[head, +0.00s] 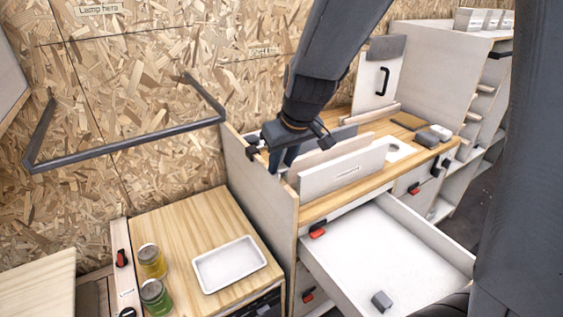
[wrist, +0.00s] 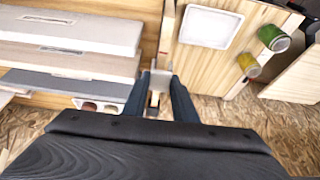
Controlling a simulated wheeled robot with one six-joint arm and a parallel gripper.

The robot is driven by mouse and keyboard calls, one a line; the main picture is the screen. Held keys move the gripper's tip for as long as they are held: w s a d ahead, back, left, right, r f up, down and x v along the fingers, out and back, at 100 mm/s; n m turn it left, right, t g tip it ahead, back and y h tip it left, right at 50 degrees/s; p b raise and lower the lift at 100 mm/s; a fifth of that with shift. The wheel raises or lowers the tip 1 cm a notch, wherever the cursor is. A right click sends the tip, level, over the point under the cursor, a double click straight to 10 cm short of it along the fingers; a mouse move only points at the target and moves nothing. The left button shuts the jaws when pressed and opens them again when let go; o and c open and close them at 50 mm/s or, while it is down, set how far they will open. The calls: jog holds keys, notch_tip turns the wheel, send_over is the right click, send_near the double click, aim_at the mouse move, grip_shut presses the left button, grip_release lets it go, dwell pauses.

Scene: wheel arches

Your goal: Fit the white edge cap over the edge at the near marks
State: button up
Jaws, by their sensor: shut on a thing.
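My gripper (head: 281,161) hangs fingers-down over the top edge of the upright side panel (head: 262,190). In the wrist view my gripper (wrist: 164,88) is shut on a small pale piece, the white edge cap (wrist: 160,80), which sits between the fingertips. The panel's edge (wrist: 166,28) runs up the wrist view from near the fingertips. The cap is hidden in the head view. I cannot tell whether it touches the edge or is just above it.
Several upright boards (head: 343,172) stand close to my gripper on the right. On the lower worktop at left are a white tray (head: 230,263) and two jars, yellow (head: 152,261) and green (head: 156,297). An open drawer (head: 385,250) juts out. The chipboard wall is behind.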

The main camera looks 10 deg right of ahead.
jog(key=shift+f+b, duration=0.5)
jog(key=shift+f, duration=0.1)
dwell(0.6)
jog(key=shift+f, duration=0.25)
jog(key=shift+f+b, duration=0.15)
jog(key=shift+b, duration=0.25)
jog(key=shift+f, duration=0.25)
jog(key=shift+f+b, duration=0.4)
jog(key=shift+b, duration=0.2)
jog(key=o, duration=1.1)
jog(key=shift+r, duration=0.1)
